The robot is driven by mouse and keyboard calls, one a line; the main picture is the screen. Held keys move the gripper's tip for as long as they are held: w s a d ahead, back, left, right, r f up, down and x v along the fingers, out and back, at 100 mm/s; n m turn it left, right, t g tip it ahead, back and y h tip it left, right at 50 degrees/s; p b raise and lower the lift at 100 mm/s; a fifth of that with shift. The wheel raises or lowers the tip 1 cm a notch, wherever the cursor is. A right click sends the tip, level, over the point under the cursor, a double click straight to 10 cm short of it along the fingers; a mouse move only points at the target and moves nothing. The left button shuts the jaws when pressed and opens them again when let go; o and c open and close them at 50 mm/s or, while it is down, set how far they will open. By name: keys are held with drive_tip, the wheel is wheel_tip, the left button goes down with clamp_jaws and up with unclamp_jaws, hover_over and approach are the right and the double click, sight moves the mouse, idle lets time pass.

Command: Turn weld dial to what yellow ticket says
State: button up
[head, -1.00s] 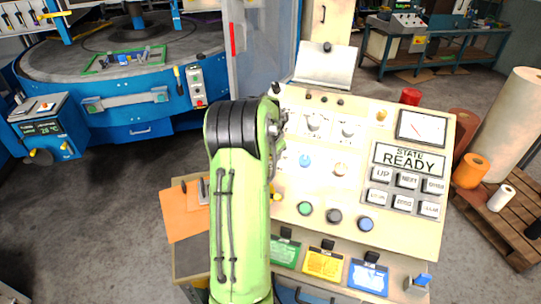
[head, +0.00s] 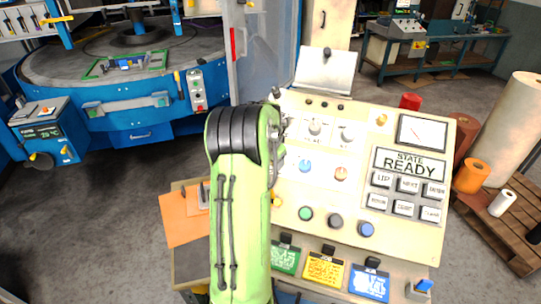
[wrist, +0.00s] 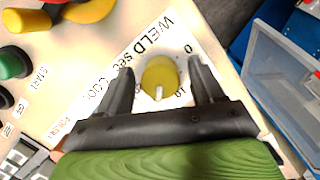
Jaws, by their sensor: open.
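The weld dial (wrist: 160,76) is a round yellow knob with a white pointer mark, beside printing that reads "WELD sec". Its pointer is toward the bottom of the wrist view; a 0 and a 10 show on its scale. My gripper (wrist: 160,66) is open, with one finger on each side of the knob; I cannot tell whether they touch it. In the head view my green arm covers the gripper and that part of the panel. The yellow ticket (head: 324,269) sits at the panel's front, between a green and a blue ticket; its writing is too small to read.
The sloped panel (head: 420,240) carries other dials, a screen (head: 410,163) reading "STATE READY", grey keys and round buttons. In the wrist view a green button (wrist: 13,62) and a yellow-and-red control (wrist: 85,8) are left of the dial. A clear bin (wrist: 275,75) is at right.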

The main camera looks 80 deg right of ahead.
drive_tip(key=v, duration=1.5)
drive_tip(key=shift+r, duration=0.4)
